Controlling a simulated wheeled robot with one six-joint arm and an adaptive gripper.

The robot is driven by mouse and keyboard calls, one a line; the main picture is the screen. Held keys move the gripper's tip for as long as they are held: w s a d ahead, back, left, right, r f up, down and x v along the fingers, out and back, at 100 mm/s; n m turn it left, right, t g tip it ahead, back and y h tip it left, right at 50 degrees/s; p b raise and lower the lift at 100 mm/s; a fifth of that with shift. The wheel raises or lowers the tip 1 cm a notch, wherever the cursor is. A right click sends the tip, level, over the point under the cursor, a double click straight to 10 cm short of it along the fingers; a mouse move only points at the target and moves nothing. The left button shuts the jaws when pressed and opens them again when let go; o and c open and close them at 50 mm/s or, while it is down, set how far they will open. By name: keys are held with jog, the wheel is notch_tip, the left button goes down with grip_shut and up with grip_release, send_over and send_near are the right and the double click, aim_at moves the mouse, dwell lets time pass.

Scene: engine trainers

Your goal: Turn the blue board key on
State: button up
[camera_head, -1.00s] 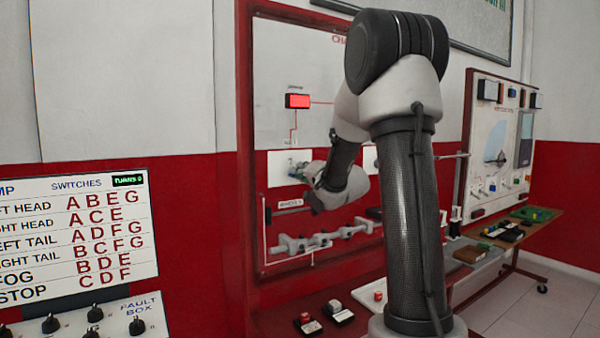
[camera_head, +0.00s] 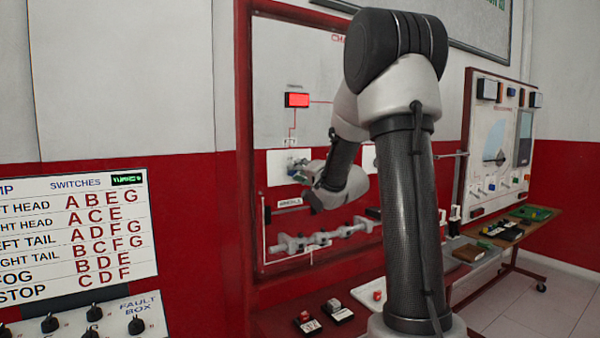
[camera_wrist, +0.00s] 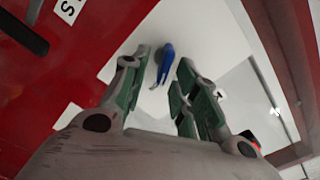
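The blue key (camera_wrist: 166,58) shows in the wrist view, on a white plate (camera_wrist: 205,40) and near the tips of my fingers. My gripper (camera_wrist: 164,68) is open, with its green-padded fingers on either side of the key. A gap shows between the key and each pad, though I cannot tell how deep the key sits between them. In the head view my gripper (camera_head: 299,168) is small and partly hidden by my wrist, in front of the red-framed board (camera_head: 243,120).
A red lamp box (camera_head: 297,100) is above my gripper on the board. A grey shaft-like part (camera_head: 320,239) is mounted below. A lettered switch chart (camera_head: 75,230) stands at left. Another trainer panel (camera_head: 500,145) and a table of small parts (camera_head: 525,240) are at right.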

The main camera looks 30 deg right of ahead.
jog(key=s, duration=1.2)
jog(key=shift+d, duration=0.15)
